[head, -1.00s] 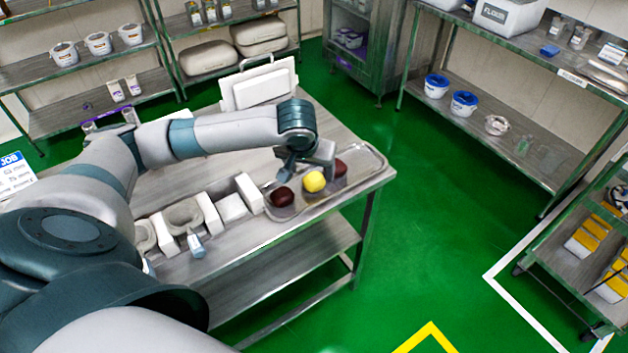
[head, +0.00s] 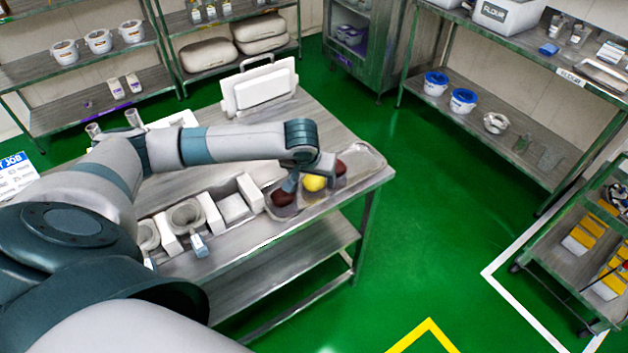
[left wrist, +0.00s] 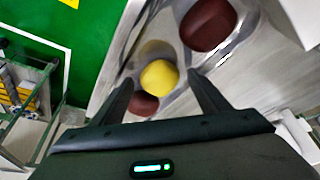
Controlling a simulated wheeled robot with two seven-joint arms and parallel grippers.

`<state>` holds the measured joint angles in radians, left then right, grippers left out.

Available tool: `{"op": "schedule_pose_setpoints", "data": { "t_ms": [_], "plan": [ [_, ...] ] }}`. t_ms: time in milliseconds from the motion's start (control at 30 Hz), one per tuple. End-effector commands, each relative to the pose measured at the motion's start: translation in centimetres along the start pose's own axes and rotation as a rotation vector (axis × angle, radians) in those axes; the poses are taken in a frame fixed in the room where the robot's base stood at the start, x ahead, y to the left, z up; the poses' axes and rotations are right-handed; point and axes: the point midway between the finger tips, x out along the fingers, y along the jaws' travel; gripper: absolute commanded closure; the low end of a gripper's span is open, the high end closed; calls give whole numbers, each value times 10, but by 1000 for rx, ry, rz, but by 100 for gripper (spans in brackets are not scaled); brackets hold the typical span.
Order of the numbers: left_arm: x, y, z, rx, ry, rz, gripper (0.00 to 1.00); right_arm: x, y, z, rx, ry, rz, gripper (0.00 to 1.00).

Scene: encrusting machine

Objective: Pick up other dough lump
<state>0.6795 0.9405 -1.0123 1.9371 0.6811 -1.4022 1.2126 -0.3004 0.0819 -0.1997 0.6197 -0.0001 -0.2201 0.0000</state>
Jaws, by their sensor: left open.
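A yellow dough lump (head: 314,184) sits on a shallow metal tray (head: 372,158) at the table's right end, between two dark red lumps, one in front on the left (head: 283,199) and one behind on the right (head: 341,168). My left gripper (head: 308,180) is open, low over the tray at the yellow lump, and partly covers it. In the left wrist view, the yellow lump (left wrist: 159,77) shows between the open fingers (left wrist: 160,80). One dark red lump (left wrist: 208,25) is beyond the right finger; the other (left wrist: 143,103) is partly hidden near the left finger. My right gripper is not in view.
White block holders with round grey bowls (head: 186,214) stand left of the tray, along the table's front. A white board in a stand (head: 260,88) is at the back. Shelves line the walls. The green floor (head: 430,220) right of the table is clear.

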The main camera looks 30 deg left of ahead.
Motion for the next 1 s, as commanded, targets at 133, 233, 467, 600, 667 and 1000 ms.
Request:
{"op": "schedule_pose_setpoints", "data": {
  "t_ms": [133,233,467,600,667,1000],
  "plan": [
    [0,0,0,0,0,0,31,0,0,0,0,0,0,69],
    [0,0,0,0,0,0,31,0,0,0,0,0,0,69],
    [0,0,0,0,0,0,77,0,-1,0,0,0,-1,69],
    [-1,0,0,0,1,0,77,0,-2,-1,1,1,-2,69],
    [-1,0,0,0,1,0,77,0,-3,-1,1,1,-3,69],
    [-14,0,-7,-1,3,1,77,8,-4,0,1,1,-4,69]
  ]
}}
